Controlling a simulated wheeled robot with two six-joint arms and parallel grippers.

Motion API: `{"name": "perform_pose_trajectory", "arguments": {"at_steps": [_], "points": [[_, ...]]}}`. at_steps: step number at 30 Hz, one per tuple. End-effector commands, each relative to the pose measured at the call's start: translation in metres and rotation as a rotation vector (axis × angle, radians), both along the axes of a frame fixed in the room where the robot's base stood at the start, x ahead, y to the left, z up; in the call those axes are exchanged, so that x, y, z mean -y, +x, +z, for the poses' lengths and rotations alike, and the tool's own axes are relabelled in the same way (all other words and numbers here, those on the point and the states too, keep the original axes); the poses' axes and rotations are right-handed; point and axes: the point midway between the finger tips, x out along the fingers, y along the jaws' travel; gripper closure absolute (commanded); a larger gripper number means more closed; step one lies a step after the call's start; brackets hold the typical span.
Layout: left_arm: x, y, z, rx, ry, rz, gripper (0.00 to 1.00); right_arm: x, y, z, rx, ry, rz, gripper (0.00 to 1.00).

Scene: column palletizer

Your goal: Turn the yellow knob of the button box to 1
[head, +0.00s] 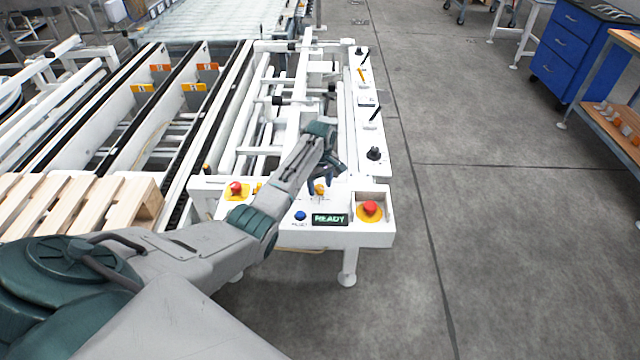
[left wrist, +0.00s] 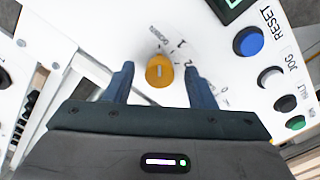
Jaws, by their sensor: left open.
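The yellow knob (head: 320,190) sits on the white button box (head: 275,228), behind the lit READY display. In the left wrist view the knob (left wrist: 159,72) shows from above, with a short pale mark on it. Printed labels, among them 1, 2 and 0, curve around its upper and right sides. I cannot tell for sure which label the mark points to. My left gripper (head: 320,184) is over the box at the knob. In the left wrist view its two blue fingers (left wrist: 158,72) are open, one on each side of the knob, with gaps. My right gripper is out of view.
A blue button (head: 300,216) is left of the READY display (head: 330,219). Red emergency buttons stand at the right (head: 370,208) and left (head: 236,187). In the left wrist view, blue, white and green buttons (left wrist: 295,123) lie right. Open floor is right of the machine.

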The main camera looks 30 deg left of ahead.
Motion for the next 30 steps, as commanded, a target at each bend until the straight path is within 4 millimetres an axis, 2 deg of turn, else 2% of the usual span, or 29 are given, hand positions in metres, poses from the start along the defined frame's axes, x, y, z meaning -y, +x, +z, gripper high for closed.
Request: {"name": "perform_pose_trajectory", "arguments": {"at_steps": [9,16,23,30], "points": [[0.0,0.0,-0.003,0.0,0.0,-0.001,0.5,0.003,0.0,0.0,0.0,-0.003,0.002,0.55],[0.0,0.0,-0.003,0.0,0.0,-0.001,0.95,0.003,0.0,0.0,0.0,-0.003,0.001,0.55],[0.0,0.0,-0.002,-0.001,0.0,-0.015,0.94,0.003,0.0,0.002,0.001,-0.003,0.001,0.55],[0.0,0.0,-0.001,-0.001,0.0,-0.113,0.94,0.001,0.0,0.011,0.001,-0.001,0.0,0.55]]}}
